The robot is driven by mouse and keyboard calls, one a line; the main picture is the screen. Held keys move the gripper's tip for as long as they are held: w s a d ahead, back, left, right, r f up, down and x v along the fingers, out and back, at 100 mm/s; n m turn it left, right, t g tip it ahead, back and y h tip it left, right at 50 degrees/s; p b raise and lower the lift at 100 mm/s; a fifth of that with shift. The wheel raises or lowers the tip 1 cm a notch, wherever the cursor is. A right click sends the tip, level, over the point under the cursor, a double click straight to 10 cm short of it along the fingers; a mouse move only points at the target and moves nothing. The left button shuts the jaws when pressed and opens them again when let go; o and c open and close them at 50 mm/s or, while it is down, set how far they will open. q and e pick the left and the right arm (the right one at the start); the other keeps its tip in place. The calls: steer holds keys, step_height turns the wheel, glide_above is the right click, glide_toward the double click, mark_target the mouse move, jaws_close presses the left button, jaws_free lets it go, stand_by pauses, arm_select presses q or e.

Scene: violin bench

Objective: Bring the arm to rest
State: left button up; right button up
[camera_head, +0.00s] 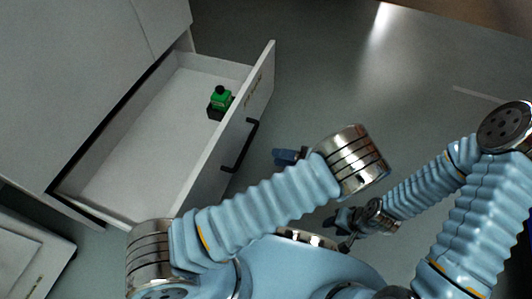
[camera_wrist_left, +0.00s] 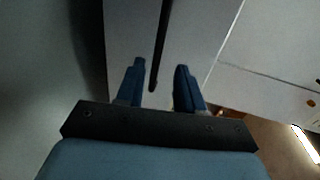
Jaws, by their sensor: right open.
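In the head view my left arm reaches across from the left. Its dark blue gripper (camera_head: 288,157) hangs to the right of the open drawer's front, clear of the handle. In the left wrist view the two fingers of the left gripper (camera_wrist_left: 160,85) stand apart with nothing held between them. A dark bar, seemingly the drawer handle (camera_wrist_left: 160,45), lies beyond the gap. My right gripper (camera_head: 345,222) is low in the head view, partly shadowed, and open. No object shows in it.
The white drawer (camera_head: 150,120) is pulled out of the white cabinet (camera_head: 70,70). A green and black item (camera_head: 220,100) sits inside near its front. The black handle (camera_head: 240,146) juts from the drawer front. Grey floor (camera_head: 340,85) is clear at upper right.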

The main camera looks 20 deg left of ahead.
arm_select(q)
steer(key=shift+d+r, duration=0.1)
steer(key=shift+d, duration=0.45)
steer(key=s+a+f+g+h, duration=0.4)
steer(key=a+f, duration=0.1)
steer(key=f, duration=0.2)
steer(key=s+d+f+n+h, duration=0.1)
steer(key=s+d+f+h, duration=0.1)
steer(key=s+f+h, duration=0.75)
step_height(320, 180, up, 18)
steer(key=a+n+t+h+p, duration=0.1)
steer(key=h+p, duration=0.5)
steer(key=p, duration=0.8)
steer(key=shift+w+a+r+n+t, duration=0.25)
steer(key=shift+w+a+n+t, duration=0.2)
steer(key=shift+t, duration=0.75)
